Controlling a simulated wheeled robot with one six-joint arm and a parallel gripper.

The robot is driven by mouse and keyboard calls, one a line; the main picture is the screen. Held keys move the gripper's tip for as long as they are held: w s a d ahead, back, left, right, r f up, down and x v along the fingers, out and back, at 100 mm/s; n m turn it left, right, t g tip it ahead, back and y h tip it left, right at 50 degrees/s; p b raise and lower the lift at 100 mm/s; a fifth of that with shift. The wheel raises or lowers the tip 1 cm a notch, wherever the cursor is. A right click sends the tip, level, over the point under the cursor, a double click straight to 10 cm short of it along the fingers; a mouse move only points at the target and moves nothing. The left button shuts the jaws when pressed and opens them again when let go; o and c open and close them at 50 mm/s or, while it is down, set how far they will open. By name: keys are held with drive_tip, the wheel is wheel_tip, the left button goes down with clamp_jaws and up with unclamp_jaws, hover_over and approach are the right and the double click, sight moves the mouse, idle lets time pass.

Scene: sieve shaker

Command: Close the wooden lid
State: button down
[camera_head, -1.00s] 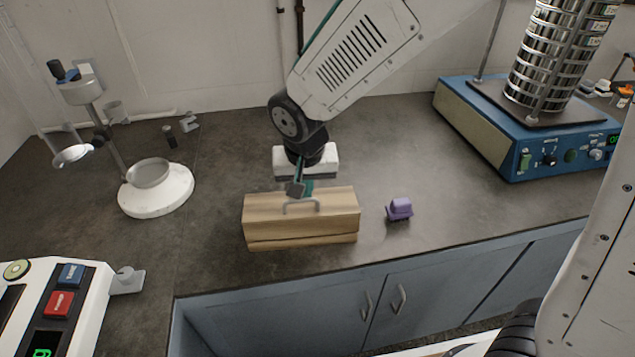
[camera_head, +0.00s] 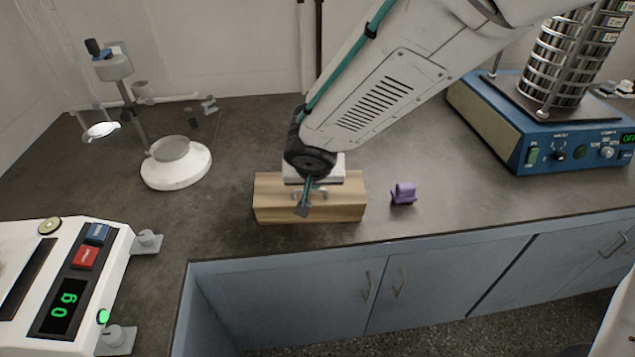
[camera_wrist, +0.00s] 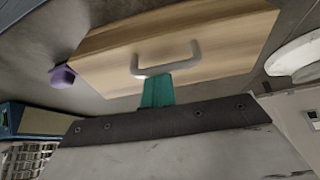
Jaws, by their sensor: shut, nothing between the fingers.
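The wooden box with its wooden lid (camera_head: 345,188) stands on the counter near the front edge. From the head its lid looks level, and I see no clear gap between lid and box. A grey bar handle (camera_head: 323,191) is on the lid and also shows in the wrist view (camera_wrist: 165,68). My gripper (camera_head: 304,208) is over the lid, pointing down, shut and empty. In the wrist view its green fingers (camera_wrist: 157,92) are close beside the handle, not around it; whether they touch the lid I cannot tell. My wrist hides part of the lid's back.
A purple object (camera_head: 403,194) lies right of the box. The blue sieve shaker (camera_head: 550,140) stands at the back right. A white-based stand (camera_head: 175,170) is at the left, and a scale (camera_head: 65,275) is at the front left.

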idle(0.3)
drive_tip(key=w+r, duration=0.1)
drive_tip(key=r, duration=0.1)
drive_tip(key=shift+w+r, duration=0.35)
drive_tip(key=shift+w, duration=0.05)
drive_tip(key=shift+s+a+r, duration=0.1)
drive_tip(key=shift+s+r, duration=0.15)
drive_tip(key=shift+r, duration=0.05)
drive_tip(key=s+d, duration=0.1)
drive_tip(key=s, duration=0.8)
drive_tip(key=s+d+r+g, duration=0.1)
drive_tip(key=s+d+r, duration=0.3)
drive_tip(key=d, duration=0.6)
drive_tip(key=s+d+r+g, duration=0.1)
drive_tip(key=s+d+r, duration=0.3)
drive_tip(key=d, duration=0.6)
drive_tip(key=s+d+r+m+g, duration=0.1)
drive_tip(key=s+d+r, duration=0.4)
drive_tip(key=d, duration=0.5)
drive_tip(key=shift+s+d+g, duration=0.2)
drive_tip(key=shift+s+g, duration=0.4)
drive_tip(key=shift+s, duration=0.5)
